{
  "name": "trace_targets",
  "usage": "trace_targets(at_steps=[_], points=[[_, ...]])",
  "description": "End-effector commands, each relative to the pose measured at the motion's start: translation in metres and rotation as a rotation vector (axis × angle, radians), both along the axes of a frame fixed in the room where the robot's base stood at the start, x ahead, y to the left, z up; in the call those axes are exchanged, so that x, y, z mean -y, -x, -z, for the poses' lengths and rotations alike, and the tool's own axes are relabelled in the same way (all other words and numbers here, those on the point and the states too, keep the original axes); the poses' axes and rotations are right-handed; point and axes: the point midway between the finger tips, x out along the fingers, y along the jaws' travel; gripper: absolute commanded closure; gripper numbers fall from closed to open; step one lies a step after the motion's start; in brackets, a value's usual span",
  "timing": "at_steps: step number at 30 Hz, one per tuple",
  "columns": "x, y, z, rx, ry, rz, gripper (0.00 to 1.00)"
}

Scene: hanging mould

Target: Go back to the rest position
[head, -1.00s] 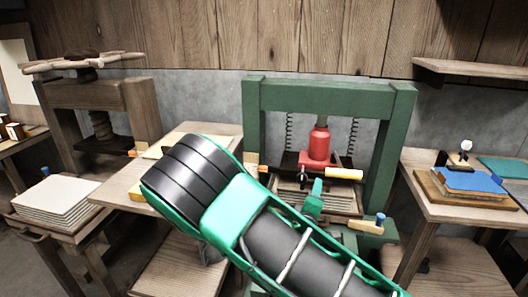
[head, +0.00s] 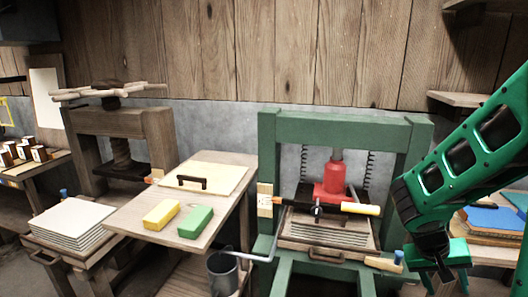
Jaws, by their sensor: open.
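My green and black arm comes in from the right edge of the head view, bent down at the wrist. My gripper (head: 447,280) points downward at the lower right, open, with nothing seen between its fingers. It shows just right of the green press frame (head: 345,131), in front of the right-hand table. The press holds a red jack (head: 333,178) above a slatted mould or tray (head: 325,232). A bar with a yellow handle (head: 360,209) is at the jack. Part of the right table is hidden behind my arm.
A side table holds a board with a dark handle (head: 192,182), a yellow block (head: 161,214) and a green block (head: 195,222). A metal bucket (head: 223,274) is below. A wooden screw press (head: 121,122) and stacked sheets (head: 72,219) are left. A shelf (head: 460,99) is upper right.

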Motion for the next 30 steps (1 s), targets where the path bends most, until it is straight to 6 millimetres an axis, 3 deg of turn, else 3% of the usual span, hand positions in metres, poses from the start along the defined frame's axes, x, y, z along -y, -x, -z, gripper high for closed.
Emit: trace_targets(at_steps=[9,18,24,30], points=[[-0.023,0.070,-0.036,0.002,-0.308,0.114,0.50],[-0.054,0.126,-0.077,0.021,-0.504,0.113,0.50],[-0.065,0.144,-0.088,0.023,-0.550,0.100,0.50],[-0.067,0.146,-0.090,0.022,-0.556,0.097,0.50]])
